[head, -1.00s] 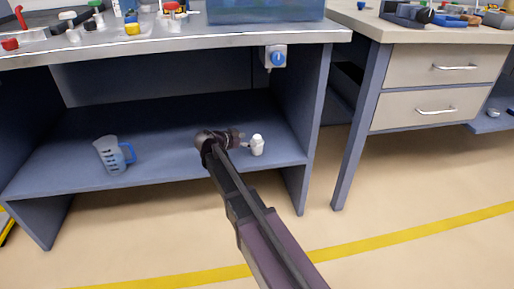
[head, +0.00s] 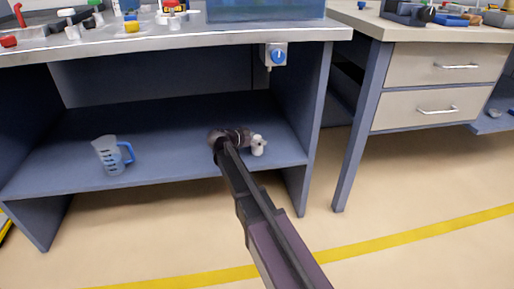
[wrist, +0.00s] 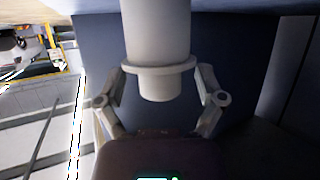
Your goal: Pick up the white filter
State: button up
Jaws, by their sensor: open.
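The white filter (head: 259,146) stands on the blue lower shelf (head: 180,165) near its right end. It also shows large in the wrist view (wrist: 158,35), with a wide flange and a narrower end. My gripper (head: 250,140) is at the filter's left side in the head view, partly hidden by my wrist. In the wrist view my gripper (wrist: 160,98) is open, with one finger on each side of the filter's narrower end. Small gaps seem to show between the fingers and the filter; I cannot tell whether either one touches it.
A clear measuring jug (head: 109,156) with a blue handle stands on the shelf at the left. The bench top (head: 190,37) lies above the shelf, and a bench leg (head: 313,120) rises just to the right. The shelf between jug and gripper is clear.

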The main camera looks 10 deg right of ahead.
aim_at(258, 137)
dwell(0.4)
grip_shut()
jog(key=shift+r, duration=0.1)
notch_tip(258, 137, up, 3)
jog(key=p, duration=0.3)
jog(key=shift+r, duration=0.15)
jog(key=s+a+p, duration=0.1)
jog(key=s+a, duration=0.1)
jog(key=s, duration=0.5)
jog(key=s+a+r+p, duration=0.1)
jog(key=s+a, duration=0.1)
jog(key=s, duration=0.6)
jog(key=shift+s+r, duration=0.25)
jog(key=shift+a, duration=0.1)
